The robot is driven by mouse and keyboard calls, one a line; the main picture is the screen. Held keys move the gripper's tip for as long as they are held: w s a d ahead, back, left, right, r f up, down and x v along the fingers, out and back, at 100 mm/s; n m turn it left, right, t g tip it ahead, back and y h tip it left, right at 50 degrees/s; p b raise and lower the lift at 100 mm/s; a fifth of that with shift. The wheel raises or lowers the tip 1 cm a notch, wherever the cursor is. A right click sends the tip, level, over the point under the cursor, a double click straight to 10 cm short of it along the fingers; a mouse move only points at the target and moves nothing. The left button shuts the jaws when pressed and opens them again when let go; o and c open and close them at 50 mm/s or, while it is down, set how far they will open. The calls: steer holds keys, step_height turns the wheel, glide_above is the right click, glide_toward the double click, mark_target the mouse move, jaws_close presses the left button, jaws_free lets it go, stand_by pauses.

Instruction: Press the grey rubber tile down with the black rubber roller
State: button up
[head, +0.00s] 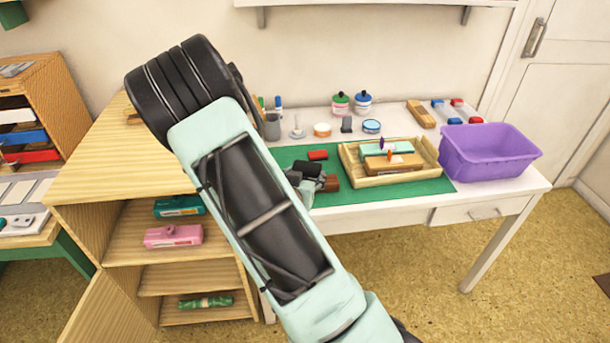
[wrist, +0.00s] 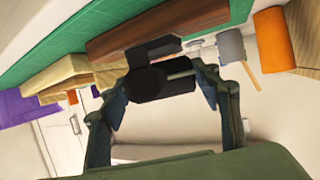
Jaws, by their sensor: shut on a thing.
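My gripper (head: 310,180) is low over the left part of the green mat, partly behind my forearm in the head view. In the wrist view my gripper (wrist: 158,82) is closed around a black, rounded thing that looks like the black rubber roller (wrist: 148,84). In the head view its dark shape merges with the fingers. A brown wooden block (head: 331,183) lies on the mat beside the fingers. It shows as a long brown piece (wrist: 150,33) just beyond the held thing in the wrist view. Contact between them cannot be told. I cannot make out the grey rubber tile.
A wooden tray (head: 432,165) with a teal thing and a wooden block stands right of my gripper. A purple bin (head: 488,160) is farther right. A red block (head: 318,155), grey cup (head: 272,127), jars and tins stand behind. The mat's front right is clear.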

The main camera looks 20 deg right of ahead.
steer(key=shift+s+f+b, duration=0.2)
steer(key=shift+f+b, duration=0.4)
stand_by(1.6)
step_height(320, 180, up, 7)
steer(key=p, duration=0.4)
steer(key=shift+w+r+p, duration=0.15)
steer(key=shift+r+p, duration=0.05)
steer(key=shift+p, duration=0.2)
steer(key=shift+w, duration=0.1)
stand_by(0.6)
steer(key=w+a+r+n+t+y, duration=0.35)
steer(key=a+r+n+y, duration=0.4)
steer(key=a+r, duration=0.75)
step_height(320, 180, up, 12)
steer(key=p, duration=1.2)
steer(key=shift+a+f+g+y, duration=0.15)
steer(key=shift+g+y, duration=0.2)
